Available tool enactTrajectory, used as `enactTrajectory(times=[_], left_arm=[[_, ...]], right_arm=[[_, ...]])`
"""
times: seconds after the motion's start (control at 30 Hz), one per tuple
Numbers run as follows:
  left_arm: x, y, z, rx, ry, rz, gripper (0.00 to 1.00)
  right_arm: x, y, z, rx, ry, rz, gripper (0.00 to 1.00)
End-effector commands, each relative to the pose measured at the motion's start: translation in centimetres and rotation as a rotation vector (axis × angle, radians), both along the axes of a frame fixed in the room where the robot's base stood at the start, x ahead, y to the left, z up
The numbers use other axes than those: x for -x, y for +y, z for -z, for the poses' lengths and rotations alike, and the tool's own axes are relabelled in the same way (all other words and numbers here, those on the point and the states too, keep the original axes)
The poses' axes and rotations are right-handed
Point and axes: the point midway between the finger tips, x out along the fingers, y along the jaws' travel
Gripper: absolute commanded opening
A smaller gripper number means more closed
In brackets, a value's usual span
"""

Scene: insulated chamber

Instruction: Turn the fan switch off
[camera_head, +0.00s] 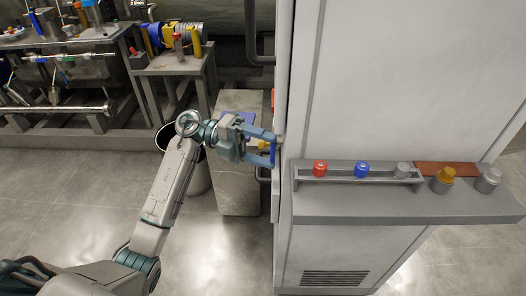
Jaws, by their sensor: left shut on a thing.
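The fan switch is not clearly visible; it appears to be at the left side face of the tall grey cabinet (405,75), which I see almost edge-on. My left gripper (273,147) reaches in from the left, with its blue fingers against that side face. It is shut on a small part there, taken to be the fan switch, which the fingers and the cabinet edge hide. The switch's position cannot be read. My right gripper is not in view.
A ledge (400,208) on the cabinet front carries a red knob (320,168), a blue knob (362,170) and other knobs. Cluttered workbenches (65,45) are at the back left. The floor in front is clear.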

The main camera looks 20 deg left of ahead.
Motion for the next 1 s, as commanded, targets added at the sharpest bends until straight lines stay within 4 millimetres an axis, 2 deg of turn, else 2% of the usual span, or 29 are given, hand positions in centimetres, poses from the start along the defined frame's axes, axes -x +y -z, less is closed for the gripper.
enactTrajectory(times=[0.4,0.43,0.53,0.87,1.0], left_arm=[[0.0,0.0,0.1,-0.005,-0.008,0.001,0.42],[0.0,0.0,0.1,-0.005,-0.008,0.001,0.67],[0.0,0.0,0.1,-0.004,-0.007,0.001,0.87],[0.0,0.2,0.1,-0.003,-0.006,0.000,0.87],[-0.2,1.7,0.2,-0.006,-0.006,-0.001,0.87]], right_arm=[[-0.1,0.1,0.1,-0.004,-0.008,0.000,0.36],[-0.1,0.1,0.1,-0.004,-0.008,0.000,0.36],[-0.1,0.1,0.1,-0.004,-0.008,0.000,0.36],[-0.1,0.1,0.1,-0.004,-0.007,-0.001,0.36],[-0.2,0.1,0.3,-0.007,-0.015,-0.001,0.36]])
